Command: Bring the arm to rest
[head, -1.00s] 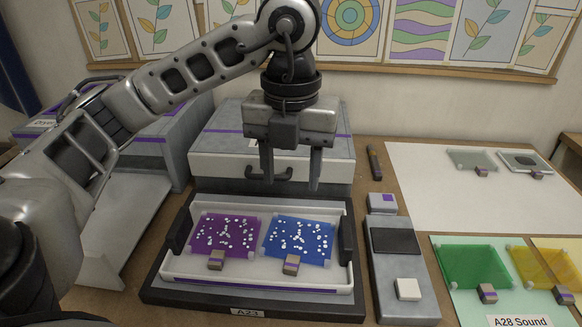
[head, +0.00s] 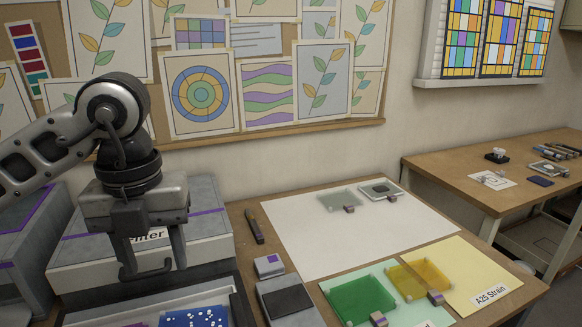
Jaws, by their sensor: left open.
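My left gripper (head: 154,262) hangs at the left of the head view with its fingers pointing down. The fingers are apart and nothing shows between them. It is above the tray (head: 225,296) and in front of the grey drawer box (head: 212,250). A blue glass piece with white dots (head: 196,318) lies in the tray, cut off by the lower edge. My right gripper is not in view.
Green glass (head: 362,298) and yellow glass (head: 420,275) lie on coloured sheets at the right. A white sheet (head: 330,235) holds two grey pieces behind them. A second table (head: 500,190) stands at the far right.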

